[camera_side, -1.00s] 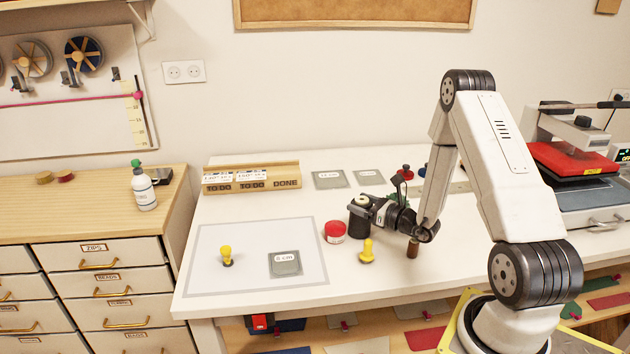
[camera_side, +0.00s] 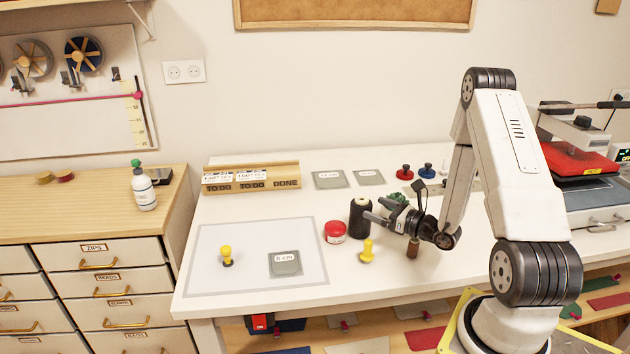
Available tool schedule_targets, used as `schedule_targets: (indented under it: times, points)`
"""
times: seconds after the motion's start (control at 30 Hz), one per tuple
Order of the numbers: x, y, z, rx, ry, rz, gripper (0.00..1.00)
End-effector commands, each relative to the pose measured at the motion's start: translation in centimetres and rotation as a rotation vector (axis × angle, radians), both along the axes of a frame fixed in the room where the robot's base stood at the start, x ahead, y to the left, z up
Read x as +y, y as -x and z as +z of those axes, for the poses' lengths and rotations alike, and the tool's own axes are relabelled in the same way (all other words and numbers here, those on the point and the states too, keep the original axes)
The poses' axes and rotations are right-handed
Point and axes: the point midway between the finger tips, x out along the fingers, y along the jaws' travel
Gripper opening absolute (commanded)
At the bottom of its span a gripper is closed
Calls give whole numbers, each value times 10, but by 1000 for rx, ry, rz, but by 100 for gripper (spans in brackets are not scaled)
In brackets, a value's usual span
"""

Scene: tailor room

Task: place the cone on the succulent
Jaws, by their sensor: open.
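The cone (camera_side: 359,222), a black thread cone, stands upright on the white table left of my gripper. My gripper (camera_side: 374,209) is low over the table, pointing left, its fingers open. The near fingertip reaches in front of the cone's right side; whether it touches cannot be told. The succulent (camera_side: 397,197) is a green plant just behind my gripper, to the right of the cone. Its lower part is hidden by my gripper.
A red-lidded tin (camera_side: 335,232) stands close left of the cone. A yellow stamp (camera_side: 367,251) is in front, and a brown spool (camera_side: 412,248) is below my wrist. Red (camera_side: 405,172) and blue (camera_side: 427,171) stamps stand behind. The pale mat (camera_side: 240,262) is mostly free.

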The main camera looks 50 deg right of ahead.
Motion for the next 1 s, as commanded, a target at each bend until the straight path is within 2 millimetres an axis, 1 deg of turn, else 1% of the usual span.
schedule_targets:
  times: [0.1, 0.3, 1.0]
  points:
    - [-1, 12, 0, 1, -1, -3, 100]
    - [0, 22, 0, 1, 1, 0, 100]
    - [0, 24, 0, 1, 0, 1, 100]
